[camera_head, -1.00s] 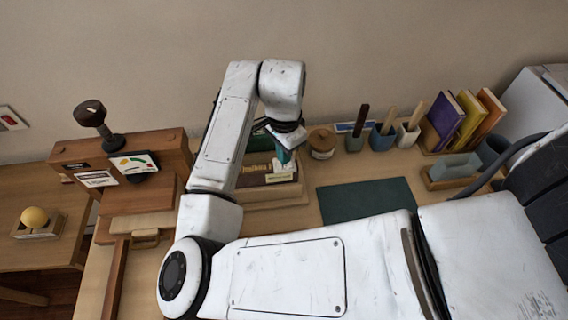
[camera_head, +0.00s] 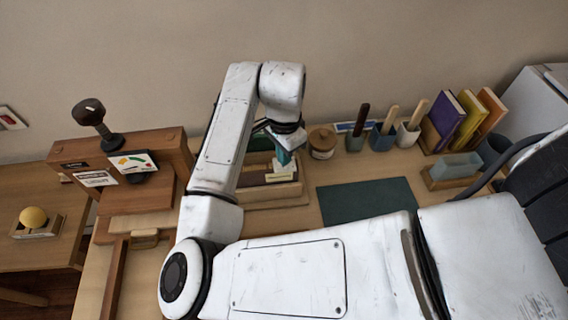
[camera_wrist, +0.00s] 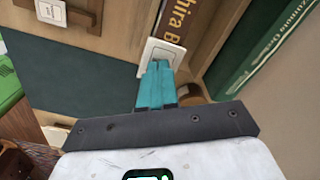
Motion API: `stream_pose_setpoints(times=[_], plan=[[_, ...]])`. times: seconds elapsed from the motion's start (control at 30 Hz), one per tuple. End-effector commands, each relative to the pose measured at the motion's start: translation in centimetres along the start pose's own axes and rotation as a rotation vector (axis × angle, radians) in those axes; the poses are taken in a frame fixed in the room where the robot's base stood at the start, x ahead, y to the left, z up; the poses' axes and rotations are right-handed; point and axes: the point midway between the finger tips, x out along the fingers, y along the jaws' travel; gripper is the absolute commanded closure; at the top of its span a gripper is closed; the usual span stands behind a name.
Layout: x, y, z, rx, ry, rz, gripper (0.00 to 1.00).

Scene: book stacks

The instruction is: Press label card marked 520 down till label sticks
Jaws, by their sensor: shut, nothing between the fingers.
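My gripper (camera_wrist: 157,76) is shut, its teal fingers together and empty. In the wrist view its tips overlap the lower part of a white label card (camera_wrist: 168,48) on the spine of a brown book (camera_wrist: 178,18). Whether they touch it I cannot tell, and no number is readable. In the head view my gripper (camera_head: 284,156) is low over the wooden book holder (camera_head: 262,204), just above a pale card-like piece (camera_head: 284,173). My arm hides part of the holder.
A green book (camera_wrist: 267,50) stands right of the brown one in the wrist view. A second white card (camera_wrist: 52,11) is at its upper left. A dark green mat (camera_head: 365,200), pen cups (camera_head: 381,138) and upright books (camera_head: 463,122) lie right. A wooden press (camera_head: 120,165) stands left.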

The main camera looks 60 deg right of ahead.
Motion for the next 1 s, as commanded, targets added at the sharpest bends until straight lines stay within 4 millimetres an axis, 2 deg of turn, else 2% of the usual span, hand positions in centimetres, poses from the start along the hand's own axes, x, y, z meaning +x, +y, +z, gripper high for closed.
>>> stream_pose_setpoints(times=[1.0], plan=[[1.0, 0.01, 0.0, 0.0, 0.0, 0.0, 1.0]])
